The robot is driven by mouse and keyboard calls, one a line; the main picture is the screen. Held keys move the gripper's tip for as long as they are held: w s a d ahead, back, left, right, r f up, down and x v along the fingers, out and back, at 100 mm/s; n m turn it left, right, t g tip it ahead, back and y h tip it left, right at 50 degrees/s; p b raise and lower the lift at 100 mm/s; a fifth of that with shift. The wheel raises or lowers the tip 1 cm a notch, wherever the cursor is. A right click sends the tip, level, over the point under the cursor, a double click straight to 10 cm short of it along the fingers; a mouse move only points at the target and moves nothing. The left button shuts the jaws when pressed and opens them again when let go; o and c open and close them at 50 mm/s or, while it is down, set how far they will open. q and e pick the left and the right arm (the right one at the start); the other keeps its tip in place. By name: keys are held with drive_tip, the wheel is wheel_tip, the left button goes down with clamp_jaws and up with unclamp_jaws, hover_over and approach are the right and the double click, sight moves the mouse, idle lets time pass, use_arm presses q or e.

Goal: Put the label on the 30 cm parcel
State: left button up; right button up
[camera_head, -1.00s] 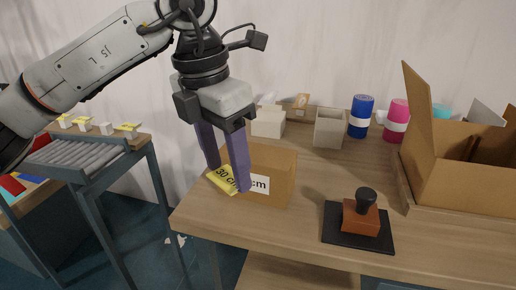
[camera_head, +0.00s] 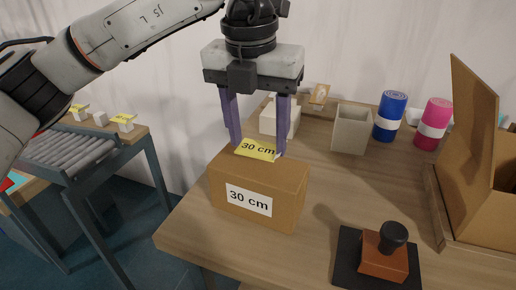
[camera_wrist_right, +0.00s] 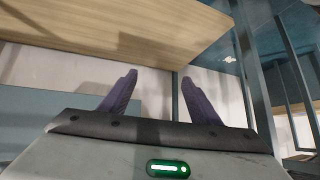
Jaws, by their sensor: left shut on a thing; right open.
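The 30 cm parcel (camera_head: 272,181) is a brown box near the left end of the table, with a white "30 cm" print on its front. My left gripper (camera_head: 257,147) points down over the parcel and is shut on a yellow label (camera_head: 257,149) reading "30 cm". The label is at the parcel's top face, near its back edge; I cannot tell whether it touches. My right gripper (camera_wrist_right: 157,97) shows in the right wrist view, open and empty, below the tabletop's edge.
A stamp (camera_head: 385,252) sits on a black pad (camera_head: 349,251) at the front right. A beige bin (camera_head: 351,128), blue roll (camera_head: 390,116), pink roll (camera_head: 432,123) and open carton (camera_head: 468,150) stand behind.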

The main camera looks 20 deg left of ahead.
sight(258, 149)
use_arm(q)
drive_tip(key=shift+f, duration=1.65)
drive_tip(key=o, duration=1)
drive_tip(key=shift+r, duration=0.1)
wheel_tip(258, 149, up, 12)
drive_tip(key=s+p, duration=0.1)
drive_tip(key=shift+s, duration=0.3)
